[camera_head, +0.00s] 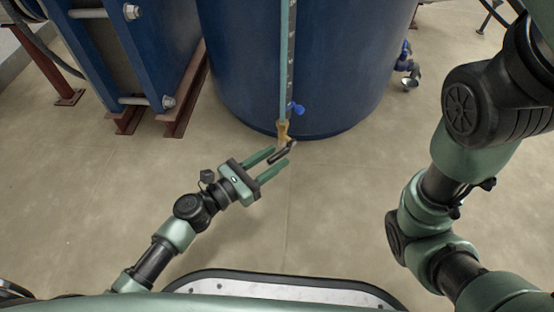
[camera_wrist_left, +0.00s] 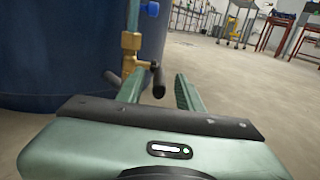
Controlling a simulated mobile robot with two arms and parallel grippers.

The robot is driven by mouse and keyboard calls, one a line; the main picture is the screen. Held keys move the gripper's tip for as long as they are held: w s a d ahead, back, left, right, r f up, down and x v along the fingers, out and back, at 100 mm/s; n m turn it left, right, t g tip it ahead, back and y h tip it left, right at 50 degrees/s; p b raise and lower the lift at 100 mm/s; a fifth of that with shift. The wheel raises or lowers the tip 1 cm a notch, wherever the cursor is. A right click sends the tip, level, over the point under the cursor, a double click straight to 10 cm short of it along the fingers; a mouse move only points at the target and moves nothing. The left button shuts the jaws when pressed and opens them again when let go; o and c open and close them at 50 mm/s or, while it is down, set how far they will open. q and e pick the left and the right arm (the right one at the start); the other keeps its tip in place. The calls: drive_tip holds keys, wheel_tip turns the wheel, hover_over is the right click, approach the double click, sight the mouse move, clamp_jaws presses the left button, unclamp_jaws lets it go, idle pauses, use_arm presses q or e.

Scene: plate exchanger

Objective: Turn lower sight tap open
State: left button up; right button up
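The lower sight tap (camera_head: 283,133) is a brass fitting with a dark handle (camera_head: 284,152) at the foot of the sight tube on the blue tank. In the left wrist view the brass tap (camera_wrist_left: 131,45) stands beyond my fingers, and the end of its dark handle (camera_wrist_left: 158,80) shows between the fingertips. My left gripper (camera_head: 281,158) is open, its two green fingers on either side of the handle. I cannot tell whether either finger touches it. My right arm shows at the right of the head view, but its gripper is out of frame.
The blue tank (camera_head: 340,60) stands right behind the tap. A clear sight tube (camera_head: 287,60) runs up its front, with a blue valve handle (camera_head: 297,108) above the brass. A blue plate frame (camera_head: 125,50) stands left. The floor in front is clear.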

use_arm(q)
drive_tip(key=shift+x, duration=0.8)
clamp_jaws()
idle(0.9)
